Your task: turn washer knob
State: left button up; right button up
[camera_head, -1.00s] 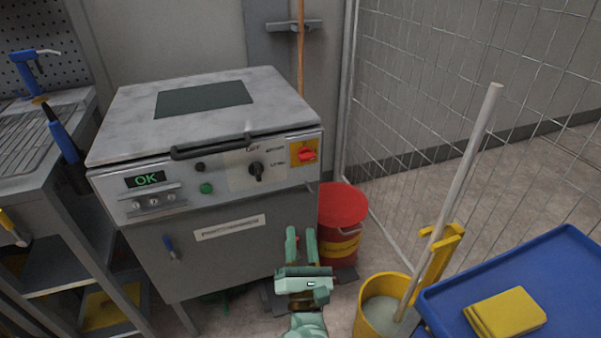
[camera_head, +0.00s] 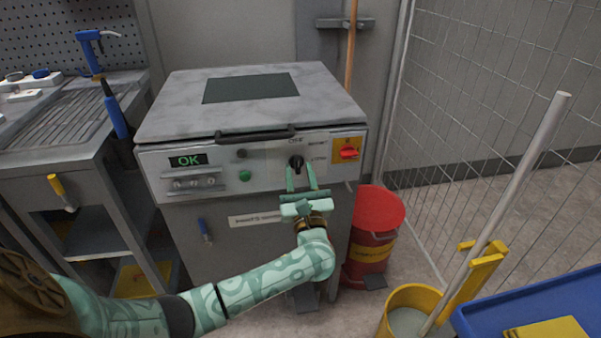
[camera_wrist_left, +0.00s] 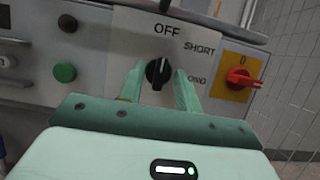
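The washer (camera_head: 190,230) is a grey cabinet with a light control panel, a green "OK" display and a pale lid. Its black knob (camera_head: 297,162) sits on the panel and also shows in the left wrist view (camera_wrist_left: 158,73), just below the word "OFF". Its white pointer line looks roughly upright, toward "OFF". My left gripper (camera_head: 303,180) is open, its two green fingers pointing at the panel, one on each side of the knob in the left wrist view (camera_wrist_left: 159,88). I see no clear contact with the knob. My right gripper is not in view.
A red switch (camera_head: 348,153) on a yellow plate is right of the knob; a green button (camera_head: 245,175) is left of it. A red bin (camera_head: 378,212), a yellow bucket (camera_head: 411,298) with a pole, and a blue tray (camera_head: 490,312) stand at right. A bench with tools is at left.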

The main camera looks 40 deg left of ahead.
pick_arm(q)
jog(key=shift+w+a+r, duration=0.25)
jog(key=shift+w+a, duration=0.15)
jog(key=shift+a, duration=0.05)
grip_shut()
